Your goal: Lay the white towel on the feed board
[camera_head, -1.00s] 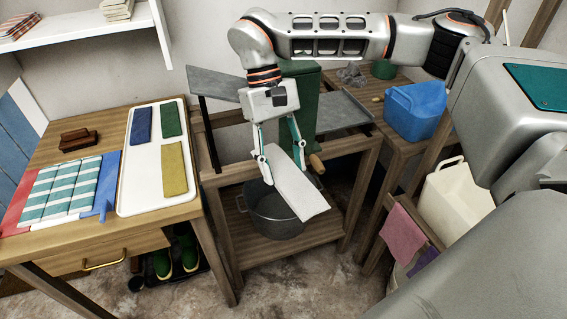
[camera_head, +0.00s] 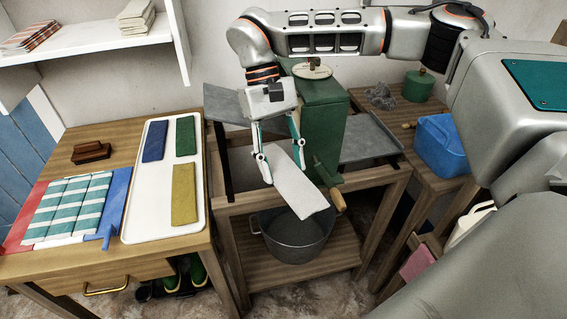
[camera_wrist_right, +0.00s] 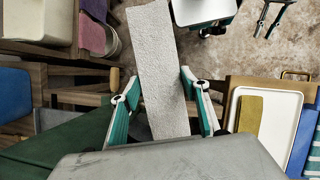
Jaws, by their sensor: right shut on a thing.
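The white towel (camera_head: 300,192) is a flat, narrow strip, tilted downward. My right gripper (camera_head: 284,173) is shut on its upper end. In the right wrist view the towel (camera_wrist_right: 163,75) extends between the teal fingers. It hangs in front of the green wringer (camera_head: 322,125), its lower end above the grey pot (camera_head: 295,232). One grey board (camera_head: 226,104) lies left of the wringer and another (camera_head: 369,143) right of it; I cannot tell which is the feed board. My left gripper (camera_wrist_right: 265,34) shows small in the right wrist view, its fingers apart and empty.
The left table holds a white tray (camera_head: 136,208) of coloured cloths, a striped towel (camera_head: 68,208) and a brown brush (camera_head: 91,151). The wringer's crank handle (camera_head: 338,200) sticks out beside the towel. A blue container (camera_head: 440,145) stands on the right bench.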

